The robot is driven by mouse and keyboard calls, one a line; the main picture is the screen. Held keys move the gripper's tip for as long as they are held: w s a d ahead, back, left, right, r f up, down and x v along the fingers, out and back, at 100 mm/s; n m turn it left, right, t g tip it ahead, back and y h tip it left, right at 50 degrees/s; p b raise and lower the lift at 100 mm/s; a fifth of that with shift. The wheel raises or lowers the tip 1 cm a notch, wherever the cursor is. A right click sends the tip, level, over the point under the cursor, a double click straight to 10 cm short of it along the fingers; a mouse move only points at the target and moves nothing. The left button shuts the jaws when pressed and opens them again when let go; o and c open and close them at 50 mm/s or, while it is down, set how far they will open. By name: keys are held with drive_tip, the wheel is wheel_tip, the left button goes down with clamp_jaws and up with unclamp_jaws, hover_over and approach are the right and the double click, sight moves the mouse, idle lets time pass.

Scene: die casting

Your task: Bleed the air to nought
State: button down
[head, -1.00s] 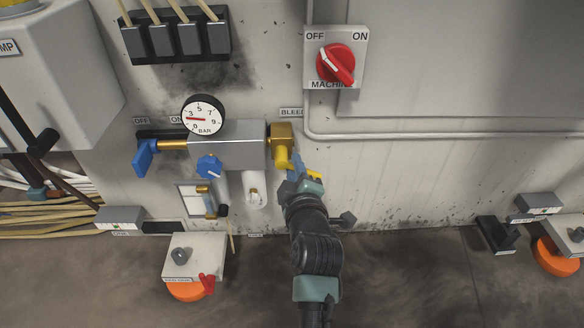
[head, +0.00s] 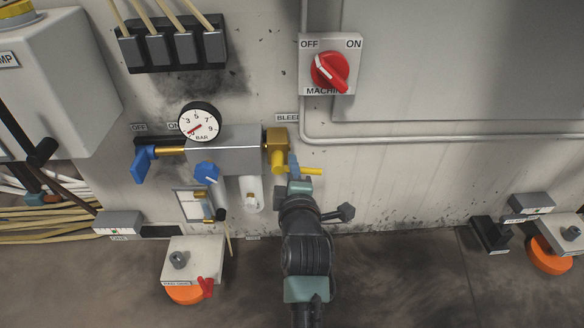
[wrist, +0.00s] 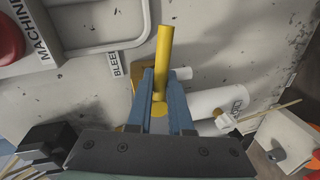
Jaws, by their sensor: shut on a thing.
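The bleed valve (head: 277,143), a brass body with a yellow handle (head: 307,171), sits at the right end of the grey air block (head: 225,150). The blue supply handle (head: 144,163) lies at the left, below the OFF label (head: 139,127).
A blue knob (head: 206,172) and white filter bowl (head: 251,193) hang under the block. The red machine switch (head: 330,71) is above right, with a pipe (head: 430,139) along the wall. A grey box with an orange base (head: 186,293) is below left.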

drive_tip(key=shift+f, duration=0.15)
drive_tip(key=c, duration=1.1)
unclamp_jaws()
drive_tip(key=s+r+p, duration=0.2)
drive_tip(key=s+p, duration=0.3)
drive_tip(key=s, duration=0.7)
drive_tip(key=shift+s+d+r+p, duration=0.25)
drive_tip(key=shift+s+r+p, duration=0.1)
drive_tip(key=shift+s+p, duration=0.05)
drive_tip(key=shift+s+f, duration=0.1)
